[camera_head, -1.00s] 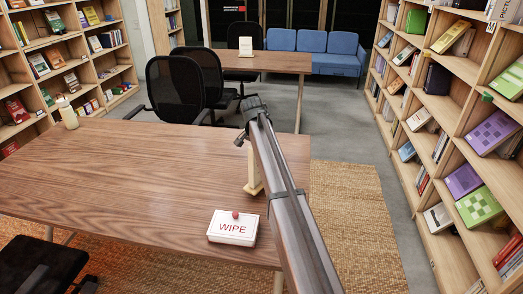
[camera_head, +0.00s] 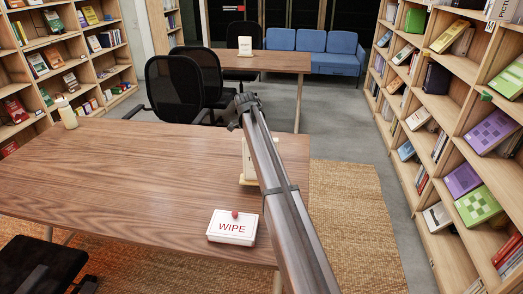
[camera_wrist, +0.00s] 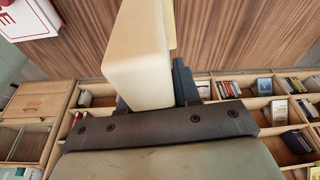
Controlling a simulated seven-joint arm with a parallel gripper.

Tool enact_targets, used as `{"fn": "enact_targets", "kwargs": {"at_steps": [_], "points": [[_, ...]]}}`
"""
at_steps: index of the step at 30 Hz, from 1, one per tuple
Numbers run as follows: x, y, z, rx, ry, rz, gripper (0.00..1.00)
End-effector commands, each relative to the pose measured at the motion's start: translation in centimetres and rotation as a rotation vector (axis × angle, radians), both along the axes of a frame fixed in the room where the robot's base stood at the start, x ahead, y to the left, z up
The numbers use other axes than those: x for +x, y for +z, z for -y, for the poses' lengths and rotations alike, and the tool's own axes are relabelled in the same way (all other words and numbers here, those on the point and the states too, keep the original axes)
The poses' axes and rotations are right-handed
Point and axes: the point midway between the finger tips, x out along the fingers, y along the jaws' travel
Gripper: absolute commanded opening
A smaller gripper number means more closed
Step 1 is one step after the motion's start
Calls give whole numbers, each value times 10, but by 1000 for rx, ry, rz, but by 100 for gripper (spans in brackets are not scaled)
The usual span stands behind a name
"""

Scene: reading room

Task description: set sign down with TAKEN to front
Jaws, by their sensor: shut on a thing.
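The cream sign (camera_head: 246,165) stands upright at the right side of the wooden table (camera_head: 120,170), partly hidden behind my arm. A slice of its lettered face shows towards the head camera, with what looks like a T; the rest of the word is hidden. Its yellowish base is at or just above the tabletop; I cannot tell which. In the wrist view the sign (camera_wrist: 140,65) shows as a plain cream block, without lettering, held in my gripper (camera_wrist: 155,92). My gripper is shut on the sign; the head view hides it behind the arm.
A white box marked WIPE (camera_head: 232,228) with a red knob sits near the table's front right corner, close to the sign. The table's middle is clear. A bookshelf (camera_head: 450,130) stands to the right.

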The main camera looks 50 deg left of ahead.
Motion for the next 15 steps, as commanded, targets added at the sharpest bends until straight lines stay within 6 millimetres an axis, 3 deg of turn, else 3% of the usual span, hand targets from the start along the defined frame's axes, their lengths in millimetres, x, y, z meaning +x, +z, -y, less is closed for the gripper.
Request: {"fn": "enact_targets", "kwargs": {"at_steps": [6,15], "points": [[1,1,0,0,-147,1,0],[0,-16,1,0,-142,1,0]]}}
